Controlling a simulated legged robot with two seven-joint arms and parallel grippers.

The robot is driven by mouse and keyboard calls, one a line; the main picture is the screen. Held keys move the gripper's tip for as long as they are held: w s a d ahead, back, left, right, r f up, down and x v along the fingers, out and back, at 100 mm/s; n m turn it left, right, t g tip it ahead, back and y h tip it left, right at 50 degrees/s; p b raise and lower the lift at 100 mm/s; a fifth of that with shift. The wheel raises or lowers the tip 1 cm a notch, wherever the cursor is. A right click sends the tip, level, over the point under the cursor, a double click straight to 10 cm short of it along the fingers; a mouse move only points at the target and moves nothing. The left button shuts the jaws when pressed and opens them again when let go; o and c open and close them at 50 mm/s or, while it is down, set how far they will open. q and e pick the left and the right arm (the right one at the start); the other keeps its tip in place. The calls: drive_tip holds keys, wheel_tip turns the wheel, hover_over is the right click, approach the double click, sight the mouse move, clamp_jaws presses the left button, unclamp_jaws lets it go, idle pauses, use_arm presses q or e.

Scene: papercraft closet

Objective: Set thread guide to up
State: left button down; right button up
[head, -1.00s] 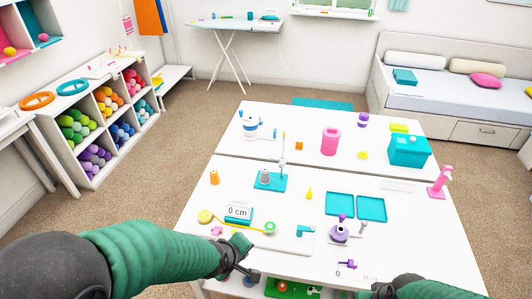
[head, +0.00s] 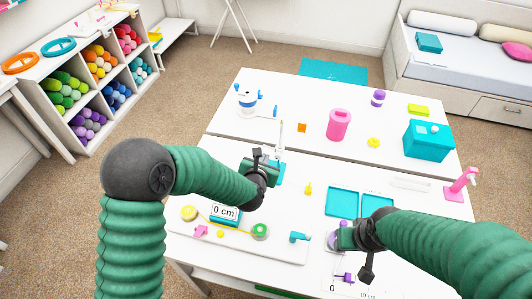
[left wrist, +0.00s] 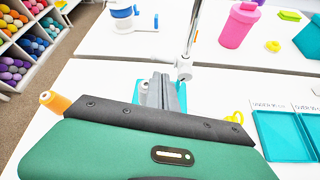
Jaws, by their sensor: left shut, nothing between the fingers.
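A teal stand (head: 280,174) on the near table carries a thin upright metal post (head: 281,137), which I take for the thread guide. In the left wrist view the post (left wrist: 191,38) rises from a white joint (left wrist: 184,70), just beyond and right of my fingers. My left gripper (head: 266,168) is shut and empty in front of the stand, hiding most of it. Its grey fingers (left wrist: 160,90) cover the stand's middle; I cannot tell whether they touch it. My right gripper (head: 345,237) is over the purple device (head: 334,242) at the near right; its fingers are not clear.
A "0 cm" display (head: 225,213) and a white board (head: 215,238) with a green reel lie nearer. Teal trays (head: 342,202) are right of the stand. An orange spool (left wrist: 55,101) stands left of the left gripper. A pink canister (head: 338,124) stands farther back.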

use_arm(q)
drive_tip(key=x, duration=0.3)
drive_tip(key=shift+w+d+f, duration=0.25)
drive_tip(key=shift+w+d, duration=0.05)
drive_tip(key=shift+w+d+f, duration=0.15)
drive_tip(key=shift+w+d, duration=0.05)
drive_tip(key=shift+w, duration=0.15)
drive_tip(key=shift+d, duration=0.15)
drive_tip(key=shift+a, duration=0.35)
wheel_tip(320, 180, up, 12)
drive_tip(key=p, duration=0.5)
use_arm(e)
drive_tip(key=r, duration=0.5)
drive_tip(key=shift+w+d, duration=0.2)
drive_tip(key=shift+d, duration=0.1)
use_arm(q)
drive_tip(key=shift+w+d, duration=0.1)
